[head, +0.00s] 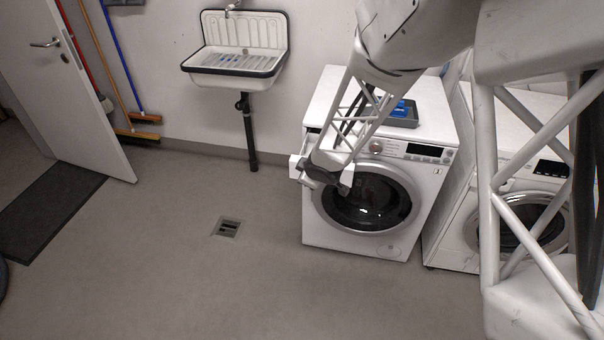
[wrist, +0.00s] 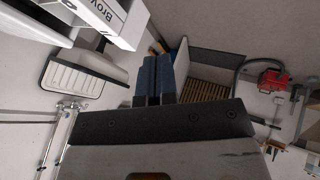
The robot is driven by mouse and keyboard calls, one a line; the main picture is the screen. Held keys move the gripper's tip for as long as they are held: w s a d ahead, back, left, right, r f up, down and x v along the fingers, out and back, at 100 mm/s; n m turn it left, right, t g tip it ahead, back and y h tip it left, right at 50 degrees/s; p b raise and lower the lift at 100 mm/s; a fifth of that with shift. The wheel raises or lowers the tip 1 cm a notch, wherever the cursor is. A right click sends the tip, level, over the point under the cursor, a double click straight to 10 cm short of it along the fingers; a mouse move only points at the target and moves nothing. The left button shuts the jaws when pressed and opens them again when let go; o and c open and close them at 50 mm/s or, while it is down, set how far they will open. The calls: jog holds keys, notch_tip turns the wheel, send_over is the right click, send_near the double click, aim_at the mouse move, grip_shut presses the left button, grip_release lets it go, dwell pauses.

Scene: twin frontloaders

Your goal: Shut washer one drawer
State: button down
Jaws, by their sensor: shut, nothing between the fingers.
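The left washer (head: 322,228) is white with a round dark door (head: 368,205). Its drawer (head: 297,166) stands out from the upper left of the front, partly hidden by my arm. My gripper (head: 312,178) is in front of the washer, close beside the drawer. In the wrist view, the two blue fingers of my gripper (wrist: 157,65) are together with nothing between them. A white lettered front, apparently the drawer's (wrist: 98,14), is at upper left, close to the fingertips. I cannot tell whether they touch.
A second washer (head: 450,222) stands at the right, partly behind my arm. A grey tray with blue items (head: 402,113) lies on the left washer. A wall sink (head: 235,48) is at the back. The floor left of the washer is clear around a drain (head: 228,227).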

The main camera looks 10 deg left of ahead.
jog(key=shift+w+f, duration=0.15)
send_near(298, 175)
jog(key=shift+x, duration=2.75)
jog(key=shift+f, duration=0.1)
jog(key=shift+w, duration=8.45)
jog(key=shift+s, duration=0.2)
